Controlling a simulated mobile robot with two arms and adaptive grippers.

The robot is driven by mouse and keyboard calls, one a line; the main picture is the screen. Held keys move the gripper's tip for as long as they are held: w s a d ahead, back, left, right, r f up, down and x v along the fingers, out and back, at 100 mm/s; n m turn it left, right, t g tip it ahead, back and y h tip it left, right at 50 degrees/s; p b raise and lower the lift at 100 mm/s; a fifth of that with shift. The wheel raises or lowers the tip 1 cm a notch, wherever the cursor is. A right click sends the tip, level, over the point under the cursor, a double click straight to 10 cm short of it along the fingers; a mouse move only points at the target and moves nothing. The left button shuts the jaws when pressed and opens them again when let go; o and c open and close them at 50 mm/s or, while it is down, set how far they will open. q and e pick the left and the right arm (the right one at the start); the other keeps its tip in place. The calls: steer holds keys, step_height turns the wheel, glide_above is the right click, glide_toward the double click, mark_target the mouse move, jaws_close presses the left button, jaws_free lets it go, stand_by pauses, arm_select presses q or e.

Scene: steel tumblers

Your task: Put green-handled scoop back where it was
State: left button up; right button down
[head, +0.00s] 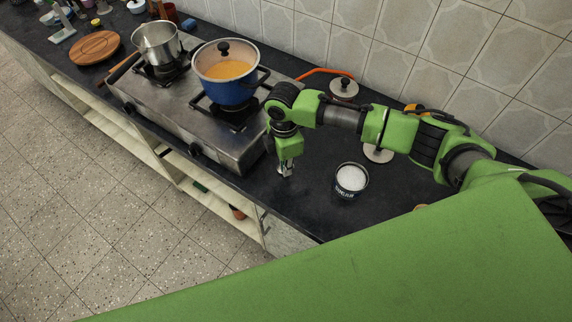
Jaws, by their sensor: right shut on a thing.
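My right gripper (286,171) points down over the dark counter, between the stove and a dark tub of white grains (351,178). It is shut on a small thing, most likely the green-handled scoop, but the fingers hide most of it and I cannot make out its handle. The tub stands upright and open to the right of the gripper, apart from it. My left gripper is not in view.
The steel stove (185,115) is left of the gripper, with a blue pot (228,92) of orange food and a steel pot (156,45). A lidded jar (344,86) stands behind my right arm. The counter (300,213) is clear near its front edge.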

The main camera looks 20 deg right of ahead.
steer(key=c, duration=2.2)
jaws_free()
steer(key=shift+f, duration=0.1)
steer(key=r+b, duration=0.1)
steer(key=r, duration=0.7)
steer(key=r+b, duration=0.1)
steer(key=r, duration=0.3)
steer(key=shift+w+a+r+b, duration=0.1)
steer(key=shift+w+r+b, duration=0.05)
steer(key=shift+w+b, duration=0.2)
